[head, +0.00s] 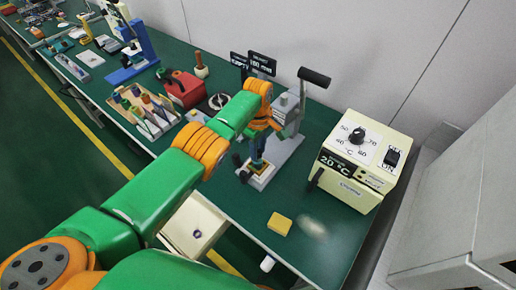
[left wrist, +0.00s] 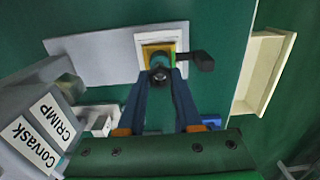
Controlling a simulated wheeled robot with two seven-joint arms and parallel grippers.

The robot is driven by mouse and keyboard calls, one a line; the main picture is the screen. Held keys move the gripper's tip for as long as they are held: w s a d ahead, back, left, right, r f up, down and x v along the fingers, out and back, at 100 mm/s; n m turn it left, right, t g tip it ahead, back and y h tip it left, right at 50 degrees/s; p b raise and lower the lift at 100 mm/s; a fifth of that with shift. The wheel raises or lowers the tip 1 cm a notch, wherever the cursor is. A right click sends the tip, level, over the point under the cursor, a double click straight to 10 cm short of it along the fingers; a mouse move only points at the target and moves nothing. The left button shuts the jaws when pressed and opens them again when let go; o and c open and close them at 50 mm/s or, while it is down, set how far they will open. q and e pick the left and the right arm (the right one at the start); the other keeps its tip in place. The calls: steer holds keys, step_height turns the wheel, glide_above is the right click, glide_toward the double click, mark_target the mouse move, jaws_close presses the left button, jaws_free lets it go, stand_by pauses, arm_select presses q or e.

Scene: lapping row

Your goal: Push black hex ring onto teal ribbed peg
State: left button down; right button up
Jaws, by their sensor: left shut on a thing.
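My left gripper (head: 258,163) points down over a small white fixture with a yellow square plate (left wrist: 150,46) on it. In the left wrist view its two blue fingers (left wrist: 160,77) close at the tips on a small dark piece, the black hex ring (left wrist: 158,66). The ring sits right over the yellow plate. The teal ribbed peg is not clearly visible; the ring and fingertips cover the middle of the plate. I cannot tell whether the ring is around the peg or just above it. My right gripper is not in view.
A black-knobbed lever (left wrist: 202,60) sticks out beside the fixture. A grey press with a black handle (head: 314,76) stands behind it. A cream heater box (head: 345,185) is to the right. A yellow block (head: 279,223) lies in front, and an open cream drawer (head: 195,226) juts from the bench.

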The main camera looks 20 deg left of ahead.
arm_select(q)
steer(key=shift+f+b, duration=1.3)
steer(key=shift+f, duration=0.15)
steer(key=c, duration=0.5)
jaws_free()
steer(key=shift+r, duration=0.1)
step_height(320, 180, up, 7)
steer(key=p, duration=0.3)
steer(key=shift+r+p, duration=0.1)
steer(key=shift+p, duration=0.3)
